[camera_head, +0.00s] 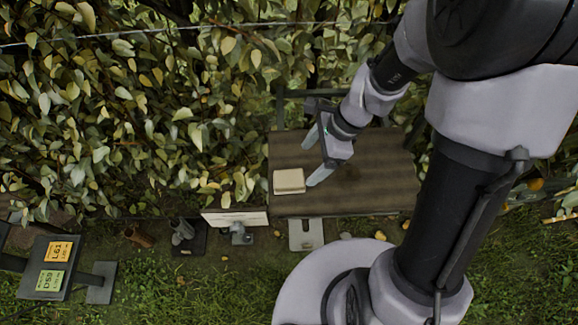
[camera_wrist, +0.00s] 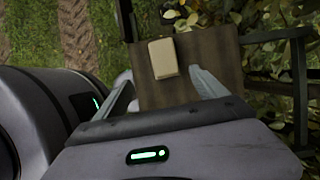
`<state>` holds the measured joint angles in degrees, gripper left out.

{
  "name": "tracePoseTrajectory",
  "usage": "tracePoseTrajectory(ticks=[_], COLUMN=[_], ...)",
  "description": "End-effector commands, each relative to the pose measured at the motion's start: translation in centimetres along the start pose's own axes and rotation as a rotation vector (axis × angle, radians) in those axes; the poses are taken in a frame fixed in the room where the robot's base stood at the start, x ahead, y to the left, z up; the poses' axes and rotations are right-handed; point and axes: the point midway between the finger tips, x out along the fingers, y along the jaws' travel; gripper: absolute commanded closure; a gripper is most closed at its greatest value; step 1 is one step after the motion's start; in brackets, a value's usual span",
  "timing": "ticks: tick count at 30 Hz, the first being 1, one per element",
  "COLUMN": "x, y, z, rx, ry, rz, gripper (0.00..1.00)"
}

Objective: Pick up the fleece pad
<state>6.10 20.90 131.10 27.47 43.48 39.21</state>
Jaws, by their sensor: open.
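The fleece pad is a small cream block (camera_head: 289,181) lying flat near the front left corner of the brown wooden table (camera_head: 345,205). In the wrist view the pad (camera_wrist: 163,58) lies on the table top beyond the fingertips, roughly between the two fingers in the picture. My gripper (camera_head: 314,158) is above the table beside the pad, its fingers pale grey and apart, with nothing between them. In the wrist view my gripper (camera_wrist: 165,88) is open and empty. The exact height of the fingertips over the table is hard to tell.
A dense leafy hedge (camera_head: 130,110) with a wire stands behind the table. A dark frame (camera_head: 290,92) rises at the table's back. Left of the table are a pale board (camera_head: 235,218), small stands and a sign with orange and green labels (camera_head: 57,265). Grass lies in front.

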Motion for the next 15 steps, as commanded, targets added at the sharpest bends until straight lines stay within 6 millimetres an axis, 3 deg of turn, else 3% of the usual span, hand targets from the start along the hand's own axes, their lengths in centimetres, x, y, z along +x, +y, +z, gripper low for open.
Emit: tracePoseTrajectory(ticks=[1, 3, 11, 15], x=[1.9, 3.9, 7.7, 10.7], y=[0.1, 0.0, -0.1, -0.5], z=[-0.1, -0.1, 0.1, 0.3], rx=[-0.001, -0.002, -0.003, -0.004], ry=[-0.001, 0.0, 0.0, 0.001], rz=[0.005, 0.004, 0.001, 0.002], gripper=[0.18, 0.18, 0.18, 0.18])
